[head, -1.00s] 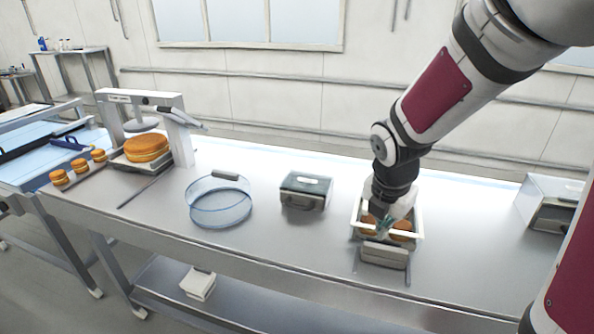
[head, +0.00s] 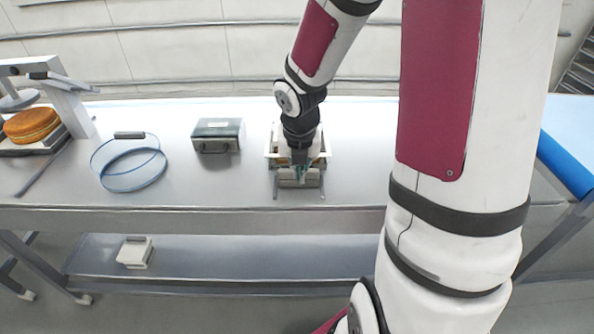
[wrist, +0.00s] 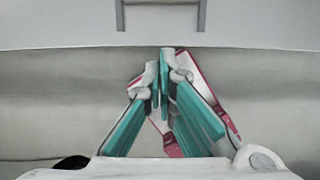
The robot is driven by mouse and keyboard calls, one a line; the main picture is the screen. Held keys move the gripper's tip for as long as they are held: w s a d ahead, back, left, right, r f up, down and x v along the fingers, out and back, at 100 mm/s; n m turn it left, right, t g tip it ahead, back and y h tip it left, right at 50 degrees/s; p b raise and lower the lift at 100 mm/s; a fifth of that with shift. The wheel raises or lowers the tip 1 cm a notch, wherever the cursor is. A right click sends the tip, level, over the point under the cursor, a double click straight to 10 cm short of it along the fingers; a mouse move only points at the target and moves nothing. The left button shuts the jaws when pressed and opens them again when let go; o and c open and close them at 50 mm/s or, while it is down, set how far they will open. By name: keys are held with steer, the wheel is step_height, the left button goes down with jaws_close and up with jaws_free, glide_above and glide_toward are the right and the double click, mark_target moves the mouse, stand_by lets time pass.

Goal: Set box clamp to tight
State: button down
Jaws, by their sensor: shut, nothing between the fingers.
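The pale box frame (head: 270,158) stands on the metal bench in the middle of the head view. A grey block with side rails (head: 299,183), which looks like the box clamp, is at its near side. My gripper (head: 300,170) points down over the near part of the frame, in front of the block's far edge. In the wrist view the teal fingers of my gripper (wrist: 163,85) meet at their tips with nothing between them. My arm and gripper hide most of the box's inside. I cannot tell the clamp's setting or whether the fingers touch it.
A dark-topped metal box (head: 217,135) and a clear blue-rimmed ring (head: 128,165) stand to the left on the bench. A press with a large orange round (head: 31,125) is at the far left. A white box (head: 135,252) lies on the lower shelf.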

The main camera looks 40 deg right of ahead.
steer(key=b+x, duration=0.3)
steer(key=x, duration=0.5)
steer(key=shift+w+f, duration=0.2)
steer(key=shift+f, duration=0.15)
steer(key=shift+w+d+r, duration=0.15)
steer(key=shift+w+d, duration=0.55)
steer(key=shift+w, duration=0.1)
steer(key=shift+w+d, duration=0.4)
steer(key=shift+w, duration=0.3)
